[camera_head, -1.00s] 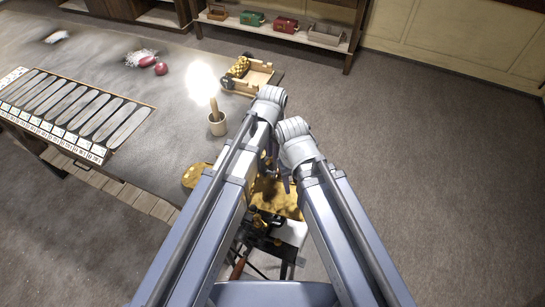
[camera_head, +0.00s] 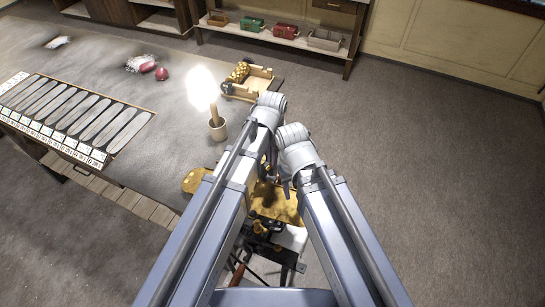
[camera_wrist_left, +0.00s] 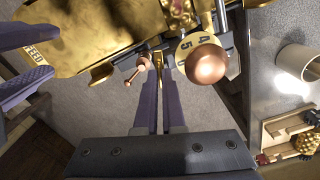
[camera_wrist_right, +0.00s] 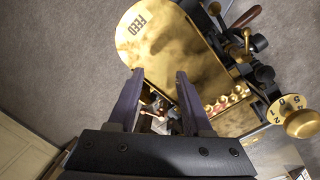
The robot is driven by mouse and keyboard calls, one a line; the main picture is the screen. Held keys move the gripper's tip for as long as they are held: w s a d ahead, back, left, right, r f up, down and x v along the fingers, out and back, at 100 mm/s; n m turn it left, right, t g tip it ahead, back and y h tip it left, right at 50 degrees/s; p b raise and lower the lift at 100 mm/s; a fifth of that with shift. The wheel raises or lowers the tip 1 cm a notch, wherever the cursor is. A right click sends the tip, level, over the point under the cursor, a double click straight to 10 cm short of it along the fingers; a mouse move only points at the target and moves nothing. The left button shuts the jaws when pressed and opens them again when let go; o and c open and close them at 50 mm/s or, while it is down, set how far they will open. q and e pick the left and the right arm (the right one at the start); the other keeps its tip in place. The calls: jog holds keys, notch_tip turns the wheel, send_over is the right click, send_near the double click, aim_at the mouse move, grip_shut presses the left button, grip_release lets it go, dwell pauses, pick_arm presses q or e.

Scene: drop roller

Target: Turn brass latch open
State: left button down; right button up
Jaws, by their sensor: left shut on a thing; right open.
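The brass machine (camera_head: 275,203) is partly hidden behind my arms in the head view. In the left wrist view my left gripper (camera_wrist_left: 159,76) is shut, its fingertips on a small brass piece, seemingly the brass latch (camera_wrist_left: 156,62). The latch lies beside a numbered dial (camera_wrist_left: 186,47) with a round copper knob (camera_wrist_left: 206,65). How far it is turned I cannot tell. In the right wrist view my right gripper (camera_wrist_right: 156,80) is open below the brass plate marked FEED (camera_wrist_right: 150,45), with nothing clearly held.
A small copper-ended lever (camera_wrist_left: 137,70) is left of the left fingertips. My two arms are close together.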

pick_arm(q)
jog(key=n, duration=0.3)
jog(key=shift+n, duration=0.4)
jog(key=c, duration=1.3)
grip_release()
jog(key=shift+r, duration=0.1)
pick_arm(e)
jog(key=shift+r, duration=0.1)
pick_arm(q)
notch_tip(320, 180, up, 8)
jog(key=p, duration=0.8)
jog(key=shift+f, duration=0.2)
pick_arm(e)
notch_tip(320, 180, up, 8)
jog(key=shift+f, duration=0.2)
jog(key=shift+s, duration=0.1)
